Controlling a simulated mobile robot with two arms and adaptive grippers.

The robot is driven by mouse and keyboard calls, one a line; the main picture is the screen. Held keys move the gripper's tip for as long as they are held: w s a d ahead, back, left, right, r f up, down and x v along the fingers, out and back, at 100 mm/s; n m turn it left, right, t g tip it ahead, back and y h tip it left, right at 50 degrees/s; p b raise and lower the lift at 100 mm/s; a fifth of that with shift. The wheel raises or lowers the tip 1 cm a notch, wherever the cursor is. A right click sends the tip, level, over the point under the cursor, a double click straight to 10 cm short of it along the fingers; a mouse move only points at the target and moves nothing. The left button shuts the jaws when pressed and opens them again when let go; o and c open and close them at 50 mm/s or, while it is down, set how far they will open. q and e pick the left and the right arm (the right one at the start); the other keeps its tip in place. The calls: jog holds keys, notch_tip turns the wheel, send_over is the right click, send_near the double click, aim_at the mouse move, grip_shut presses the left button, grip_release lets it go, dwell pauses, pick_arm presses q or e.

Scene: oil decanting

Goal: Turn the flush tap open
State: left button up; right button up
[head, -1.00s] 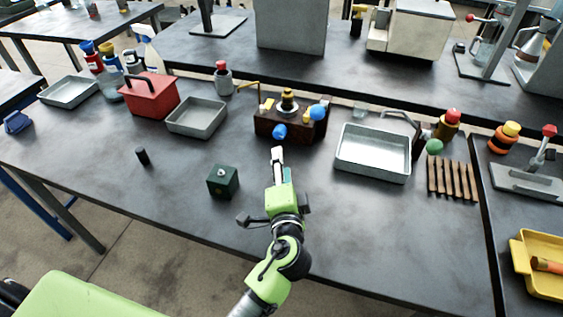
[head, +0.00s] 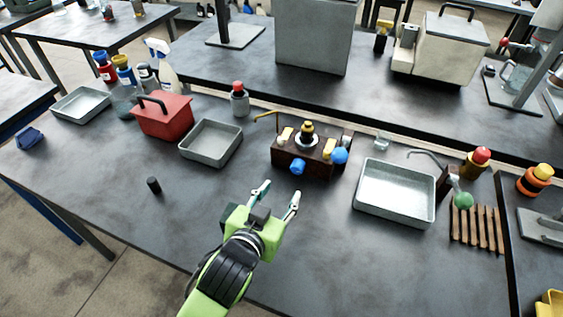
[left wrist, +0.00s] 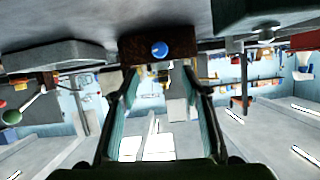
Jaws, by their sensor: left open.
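A dark brown block (head: 309,164) with brass and yellow fittings stands on the bench. A blue knob (head: 297,167) is on its front face, and another blue knob (head: 340,156) is at its right end. I cannot tell which tap is the flush tap. My left gripper (head: 278,193) is open and empty, in front of the block and apart from it, its fingers pointing toward it. In the left wrist view, inverted, the block (left wrist: 133,49) and a blue knob (left wrist: 160,50) lie beyond the two fingertips (left wrist: 160,72). My right gripper is not in view.
A grey tray (head: 236,142) and red toolbox (head: 163,116) stand left of the block. A metal tray (head: 430,212), a green knob (head: 463,200) and a wooden rack (head: 478,229) stand right. A small black cylinder (head: 153,185) is at left. The bench front is largely clear.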

aim_at(296, 170)
pick_arm(q)
jog(key=x, duration=0.4)
jog(key=shift+w+d, duration=0.15)
jog(key=shift+w, duration=0.1)
jog(key=p+x, duration=0.1)
jog(key=x, duration=0.6)
jog(key=shift+w, duration=0.1)
jog(key=shift+w+d+f, duration=0.15)
jog(key=shift+w, duration=0.15)
jog(key=shift+w+d+f, duration=0.1)
jog(key=shift+w, duration=0.15)
jog(key=c, duration=1.1)
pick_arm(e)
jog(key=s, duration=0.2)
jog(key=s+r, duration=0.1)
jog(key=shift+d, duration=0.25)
